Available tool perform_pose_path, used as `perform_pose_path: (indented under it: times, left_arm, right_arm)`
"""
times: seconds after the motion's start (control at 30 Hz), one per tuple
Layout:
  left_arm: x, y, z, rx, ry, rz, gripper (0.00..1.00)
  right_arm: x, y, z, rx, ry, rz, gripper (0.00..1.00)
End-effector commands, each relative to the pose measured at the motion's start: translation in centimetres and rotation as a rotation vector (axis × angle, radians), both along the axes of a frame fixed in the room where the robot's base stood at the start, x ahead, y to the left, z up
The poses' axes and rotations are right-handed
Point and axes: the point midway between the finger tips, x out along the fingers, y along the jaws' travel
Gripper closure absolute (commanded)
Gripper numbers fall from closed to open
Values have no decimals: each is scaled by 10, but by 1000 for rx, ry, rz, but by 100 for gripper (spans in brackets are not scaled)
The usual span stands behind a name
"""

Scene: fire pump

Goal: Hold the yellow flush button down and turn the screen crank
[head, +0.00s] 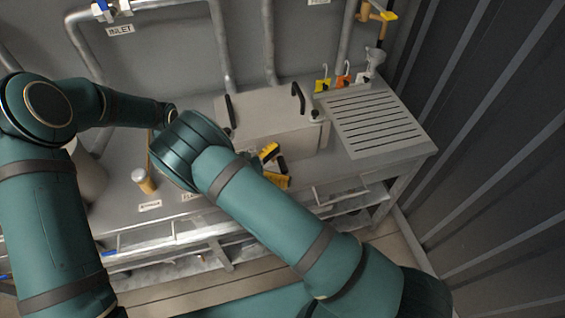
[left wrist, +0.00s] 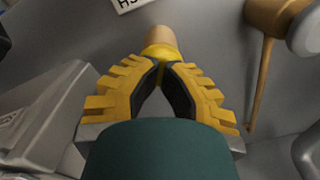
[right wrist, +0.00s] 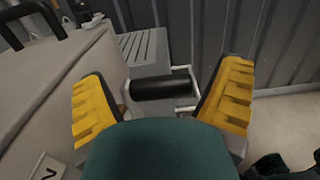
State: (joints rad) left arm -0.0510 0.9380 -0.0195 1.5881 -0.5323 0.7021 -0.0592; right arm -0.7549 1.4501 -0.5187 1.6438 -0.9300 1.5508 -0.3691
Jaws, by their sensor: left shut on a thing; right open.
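The yellow flush button (left wrist: 158,52) shows in the left wrist view on a short tan cylinder, below a partly cut-off label. My left gripper (left wrist: 163,68) has its fingertips closed together at the button, touching or nearly touching it; how far down the button is I cannot tell. In the head view the left gripper is hidden behind my right arm. The screen crank's black handle (right wrist: 165,83) lies across the right wrist view, between and beyond the open fingers of my right gripper (right wrist: 163,100). In the head view the right gripper (head: 275,167) is in front of the grey box.
The grey box (head: 270,115) with black handles stands on the metal bench. A slotted drain panel (head: 372,122) is to its right, with small tagged valves (head: 340,82) behind. A tan post with a pale cap (head: 145,180) stands at the left. A corrugated wall (head: 480,130) bounds the right.

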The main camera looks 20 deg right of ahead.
Motion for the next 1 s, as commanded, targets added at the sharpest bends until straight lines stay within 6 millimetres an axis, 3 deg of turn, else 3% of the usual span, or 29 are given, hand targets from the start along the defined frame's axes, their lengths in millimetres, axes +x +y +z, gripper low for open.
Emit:
perform_pose_path:
  times: [0.17, 0.3, 0.33, 0.73, 1.0]
  left_arm:
    - [-1, 0, -1, 0, 2, 0, 100]
    - [-1, 0, -1, 0, 2, 0, 100]
    - [-1, 0, -1, 0, 2, 0, 100]
    - [0, 0, -1, 0, 0, 0, 100]
    - [0, 0, -1, 0, 0, 0, 100]
  right_arm:
    - [0, 0, 0, 0, 0, 0, 11]
    - [0, 0, 0, 0, 0, 0, 60]
    - [0, 0, 0, 0, 1, 0, 68]
    - [-2, 0, -1, 19, 6, -5, 70]
    - [-3, -7, -2, 144, 10, -7, 70]
